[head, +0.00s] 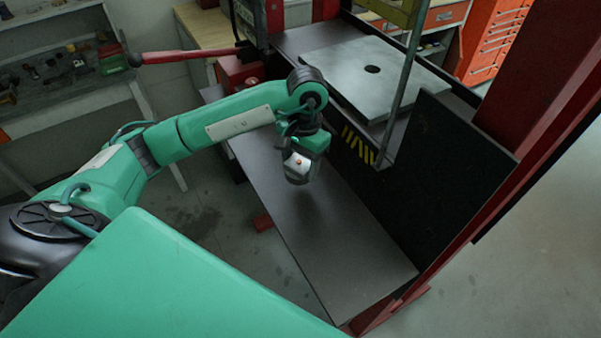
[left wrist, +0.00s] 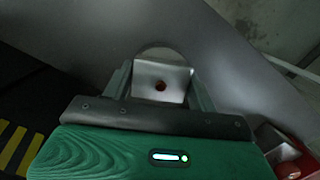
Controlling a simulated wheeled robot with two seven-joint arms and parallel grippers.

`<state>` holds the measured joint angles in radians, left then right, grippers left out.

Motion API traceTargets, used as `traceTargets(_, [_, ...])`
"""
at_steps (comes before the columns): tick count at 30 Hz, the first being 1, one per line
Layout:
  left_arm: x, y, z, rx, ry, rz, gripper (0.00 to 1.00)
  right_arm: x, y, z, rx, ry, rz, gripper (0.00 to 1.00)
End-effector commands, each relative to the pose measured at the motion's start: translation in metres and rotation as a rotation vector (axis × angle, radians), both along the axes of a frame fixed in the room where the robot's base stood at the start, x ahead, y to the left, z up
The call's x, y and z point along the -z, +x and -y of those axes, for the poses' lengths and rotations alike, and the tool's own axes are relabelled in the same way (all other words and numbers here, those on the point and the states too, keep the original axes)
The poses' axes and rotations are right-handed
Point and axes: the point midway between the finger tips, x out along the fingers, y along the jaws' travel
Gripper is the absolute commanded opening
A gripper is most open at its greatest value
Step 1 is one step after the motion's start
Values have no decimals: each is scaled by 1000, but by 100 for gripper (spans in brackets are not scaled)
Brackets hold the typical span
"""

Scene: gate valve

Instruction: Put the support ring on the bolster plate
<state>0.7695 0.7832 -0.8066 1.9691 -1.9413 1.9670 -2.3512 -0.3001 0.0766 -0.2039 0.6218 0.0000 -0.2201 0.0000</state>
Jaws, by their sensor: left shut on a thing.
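The bolster plate (head: 409,88) is a flat pale grey plate with a dark round hole, lying on the press bed at the upper right of the head view. My left gripper (head: 298,172) points down above the long dark shelf, in front of and lower than the bolster plate. In the left wrist view, my left gripper (left wrist: 160,88) is shut on a grey metal piece with a curved rim, taken as the support ring (left wrist: 160,52). An orange-brown spot shows between the fingers. Most of the ring is hidden by the gripper. My right gripper is not in view.
The long dark shelf (head: 345,245) looks bare below the gripper. A thin upright bar (head: 404,90) and a dark side panel (head: 440,170) stand near the bolster plate. A red press column (head: 535,90) rises at right; a red lever (head: 190,55) sticks out at left.

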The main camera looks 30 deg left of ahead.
Motion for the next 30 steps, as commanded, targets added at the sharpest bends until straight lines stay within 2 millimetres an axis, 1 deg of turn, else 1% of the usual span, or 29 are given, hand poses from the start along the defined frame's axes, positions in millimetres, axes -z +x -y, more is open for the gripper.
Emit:
traceTargets(2, [4, 0, 0, 0, -1, 0, 21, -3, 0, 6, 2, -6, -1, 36])
traceTargets(6, [21, -1, 0, -1, -1, -3, 21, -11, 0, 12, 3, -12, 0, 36])
traceTargets(9, [33, 0, 0, -1, -2, -2, 21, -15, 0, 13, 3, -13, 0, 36])
traceTargets(12, [40, 0, 0, 0, -1, 1, 21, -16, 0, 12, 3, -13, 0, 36])
traceTargets(20, [42, 0, 0, 0, 0, 3, 21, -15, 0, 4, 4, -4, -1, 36])
traceTargets(25, [46, 1, 0, 0, 0, 3, 21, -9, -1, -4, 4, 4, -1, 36])
traceTargets(26, [45, 0, 0, 0, 0, 1, 62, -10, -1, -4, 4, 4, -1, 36])
traceTargets(28, [45, 0, 0, 0, 0, 1, 76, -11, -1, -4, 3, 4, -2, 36])
traceTargets(29, [45, 0, 0, 0, 0, 1, 80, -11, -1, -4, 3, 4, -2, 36])
traceTargets(30, [45, 0, 0, 0, 0, 1, 80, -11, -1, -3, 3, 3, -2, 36])
